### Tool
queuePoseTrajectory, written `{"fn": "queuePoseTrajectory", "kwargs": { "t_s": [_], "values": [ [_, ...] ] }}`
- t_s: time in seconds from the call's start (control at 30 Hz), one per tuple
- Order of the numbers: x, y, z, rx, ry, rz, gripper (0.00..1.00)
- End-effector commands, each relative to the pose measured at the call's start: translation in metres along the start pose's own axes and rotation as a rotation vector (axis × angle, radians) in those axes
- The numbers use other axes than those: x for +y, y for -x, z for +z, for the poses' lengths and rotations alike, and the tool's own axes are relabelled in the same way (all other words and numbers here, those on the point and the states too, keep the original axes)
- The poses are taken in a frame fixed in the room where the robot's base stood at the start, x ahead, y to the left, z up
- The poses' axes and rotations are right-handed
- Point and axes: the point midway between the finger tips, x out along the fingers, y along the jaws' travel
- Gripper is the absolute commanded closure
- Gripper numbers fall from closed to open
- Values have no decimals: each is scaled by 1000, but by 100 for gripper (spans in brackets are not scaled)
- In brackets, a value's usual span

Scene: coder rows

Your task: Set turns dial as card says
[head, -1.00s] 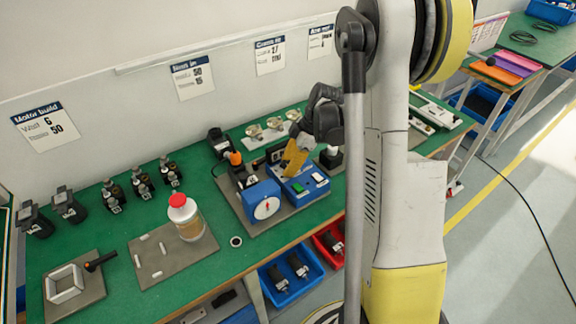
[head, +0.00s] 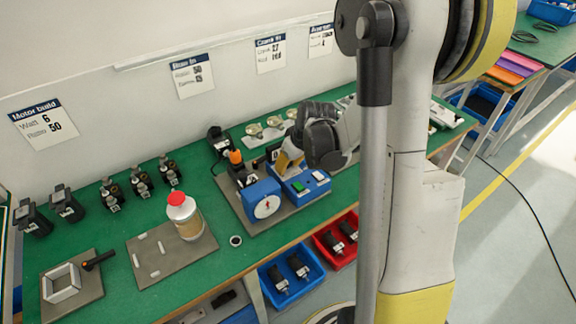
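A blue box with a round white dial (head: 266,206) and a red pointer stands on a grey plate on the green bench. The pointer looks roughly upright; the scale marks are too small to read. A second blue box (head: 303,186) with a green and a white button stands beside it. Cards hang on the wall: the Motor build card (head: 44,122) reads Watt 6, Ratio 50; a second card (head: 192,76) seems to show 50 and 15; a third card (head: 271,54) seems to show 27. My gripper (head: 291,160) is above the second blue box; its fingertips are largely hidden.
A white jar with a red lid (head: 184,215) stands on a grey mat left of the dial. Dark motors (head: 66,204) line the bench's back left. A blue bin (head: 291,275) and a red bin (head: 336,240) sit below the front edge. My arm covers the bench's right part.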

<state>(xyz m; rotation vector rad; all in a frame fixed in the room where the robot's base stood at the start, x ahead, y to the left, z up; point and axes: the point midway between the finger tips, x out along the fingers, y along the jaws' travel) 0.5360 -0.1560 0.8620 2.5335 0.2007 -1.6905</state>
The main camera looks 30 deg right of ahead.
Motion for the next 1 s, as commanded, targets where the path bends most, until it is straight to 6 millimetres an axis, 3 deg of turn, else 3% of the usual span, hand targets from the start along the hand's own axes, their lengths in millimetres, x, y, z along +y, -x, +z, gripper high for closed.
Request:
{"fn": "queuePoseTrajectory", "kwargs": {
  "t_s": [1.0],
  "values": [
    [-5,-1,-2,-2,-830,344,99]
  ]
}}
